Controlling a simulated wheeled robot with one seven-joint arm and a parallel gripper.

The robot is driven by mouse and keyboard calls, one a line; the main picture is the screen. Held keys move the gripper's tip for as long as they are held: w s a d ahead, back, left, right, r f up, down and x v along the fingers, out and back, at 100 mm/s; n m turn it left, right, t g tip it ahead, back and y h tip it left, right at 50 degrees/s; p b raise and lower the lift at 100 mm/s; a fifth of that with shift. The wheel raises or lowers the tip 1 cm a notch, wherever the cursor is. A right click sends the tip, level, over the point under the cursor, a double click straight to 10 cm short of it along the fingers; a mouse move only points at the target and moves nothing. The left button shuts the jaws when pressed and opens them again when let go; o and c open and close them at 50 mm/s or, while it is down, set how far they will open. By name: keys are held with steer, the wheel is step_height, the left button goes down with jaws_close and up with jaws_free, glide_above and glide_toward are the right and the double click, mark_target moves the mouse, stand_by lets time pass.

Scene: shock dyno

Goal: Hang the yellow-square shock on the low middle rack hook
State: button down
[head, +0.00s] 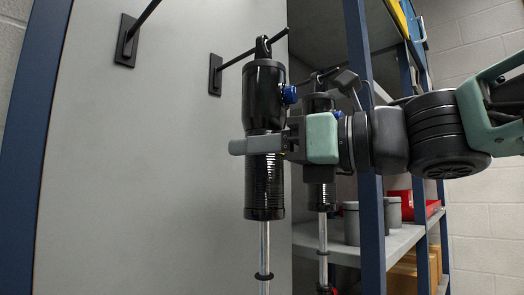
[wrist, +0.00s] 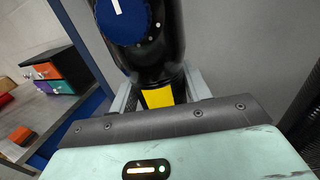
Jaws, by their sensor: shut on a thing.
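The yellow-square shock (head: 265,95) is a black cylinder with a blue knob, a ribbed lower body and a silver rod, and it is upright in the head view. In the wrist view its yellow square (wrist: 157,97) shows between my fingers. My gripper (head: 262,144) is shut around its body from the right. Its top eye (head: 263,46) overlaps the middle rack hook (head: 236,59) near the hook's outer end. I cannot tell whether the hook passes through the eye or behind it.
A second black shock (head: 320,106) is upright just behind and right. Another hook (head: 129,40) is at the upper left of the grey panel (head: 150,180). A blue-posted shelf (head: 345,248) with grey cups stands right. The wrist view shows a drawer box (wrist: 55,71) on a bench.

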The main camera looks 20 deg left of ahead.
steer(key=shift+r, duration=0.2)
steer(key=c, duration=0.6)
jaws_free()
steer(key=shift+f, duration=0.25)
steer(key=shift+d, duration=0.1)
steer(key=s+d+p, duration=0.1)
steer(key=d, duration=1.6)
steer(key=shift+s, duration=0.35)
steer(key=shift+r, duration=0.1)
